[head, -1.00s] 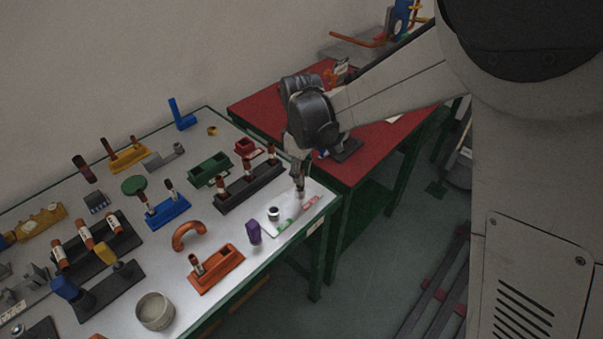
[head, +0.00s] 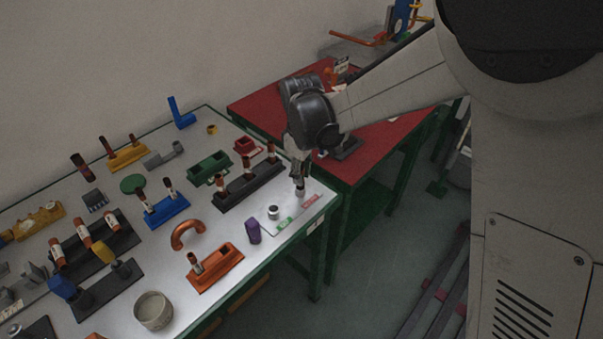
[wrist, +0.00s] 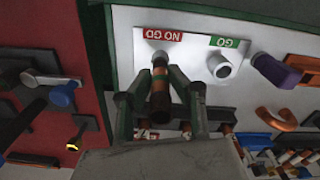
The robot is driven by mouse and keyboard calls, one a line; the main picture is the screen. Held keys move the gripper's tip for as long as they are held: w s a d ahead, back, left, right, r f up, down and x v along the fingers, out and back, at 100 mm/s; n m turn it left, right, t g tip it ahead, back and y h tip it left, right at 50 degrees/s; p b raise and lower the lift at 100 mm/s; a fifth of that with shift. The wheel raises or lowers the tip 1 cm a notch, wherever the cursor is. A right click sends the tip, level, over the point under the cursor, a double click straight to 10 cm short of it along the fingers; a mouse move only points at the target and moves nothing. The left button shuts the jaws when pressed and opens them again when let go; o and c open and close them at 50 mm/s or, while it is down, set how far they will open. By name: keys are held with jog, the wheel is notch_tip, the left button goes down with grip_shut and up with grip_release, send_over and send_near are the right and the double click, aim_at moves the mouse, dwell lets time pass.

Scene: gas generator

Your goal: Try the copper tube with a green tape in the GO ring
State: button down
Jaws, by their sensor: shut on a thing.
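My gripper (wrist: 160,100) is shut on a brown copper tube (wrist: 158,106) in the wrist view. The GO ring (wrist: 221,68), pale and round, stands apart beside the green GO label (wrist: 224,42). In the head view my gripper (head: 300,184) points down over the NO GO side, with the GO ring (head: 273,212) to its left.
A purple block (head: 253,231) stands left of the gauge plate. A black rack (head: 250,185) with tubes is behind it. An orange holder (head: 214,268) and a copper bend (head: 187,235) lie farther left. A red table (head: 380,145) adjoins at the right.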

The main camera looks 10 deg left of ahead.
jog(key=shift+r, duration=0.2)
dwell(0.3)
jog(key=shift+r, duration=0.45)
jog(key=shift+f+b, duration=0.25)
jog(key=shift+b, duration=0.05)
dwell(1.4)
jog(key=shift+f+b, duration=0.3)
jog(key=shift+f, duration=0.05)
jog(key=shift+f, duration=0.1)
jog(key=shift+r, duration=0.25)
dwell(0.3)
jog(key=shift+r, duration=0.45)
dwell(1.3)
